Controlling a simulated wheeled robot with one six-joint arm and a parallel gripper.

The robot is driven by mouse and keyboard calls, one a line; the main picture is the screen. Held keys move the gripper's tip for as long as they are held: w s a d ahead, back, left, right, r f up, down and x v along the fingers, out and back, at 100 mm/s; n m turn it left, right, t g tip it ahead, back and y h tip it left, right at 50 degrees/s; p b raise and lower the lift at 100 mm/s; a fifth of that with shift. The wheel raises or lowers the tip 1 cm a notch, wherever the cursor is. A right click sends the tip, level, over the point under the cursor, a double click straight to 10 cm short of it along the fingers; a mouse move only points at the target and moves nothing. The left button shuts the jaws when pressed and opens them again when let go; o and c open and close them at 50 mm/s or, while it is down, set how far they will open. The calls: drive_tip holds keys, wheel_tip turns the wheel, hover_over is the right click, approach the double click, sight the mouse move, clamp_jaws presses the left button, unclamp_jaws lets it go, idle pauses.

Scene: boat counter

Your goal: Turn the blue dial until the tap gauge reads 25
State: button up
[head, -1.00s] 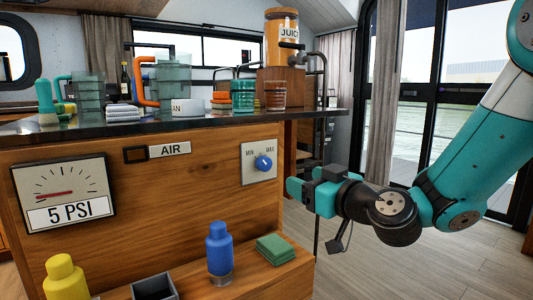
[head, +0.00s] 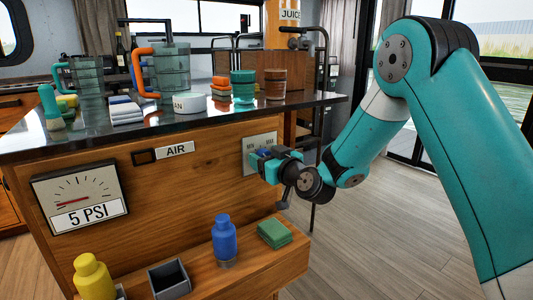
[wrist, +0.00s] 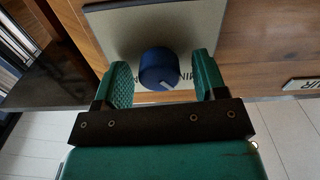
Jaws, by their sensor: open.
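The blue dial (wrist: 157,66) sits on a pale plate (wrist: 125,30) on the counter's wooden front. In the wrist view its white mark points down and slightly right, toward my gripper's palm. My gripper (wrist: 162,78) is open, with one teal finger on each side of the dial. Gaps show between the fingers and the dial. In the head view my gripper (head: 265,160) is in front of the plate and mostly hides the dial. The gauge (head: 80,198) at the left reads 5 PSI, its red needle low on the left.
An AIR label (head: 174,150) is beside a small dark-framed square on the panel. A lower shelf holds a blue bottle (head: 224,238), a green block stack (head: 274,233), a grey open box (head: 169,279) and a yellow bottle (head: 93,277). Cups and jugs stand on the dark countertop.

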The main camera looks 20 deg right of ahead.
drive_tip(key=c, duration=0.9)
drive_tip(key=m, duration=0.4)
drive_tip(key=shift+m, duration=0.3)
drive_tip(key=shift+m+p, duration=0.55)
drive_tip(key=shift+m, duration=1.55)
drive_tip(key=o, duration=0.9)
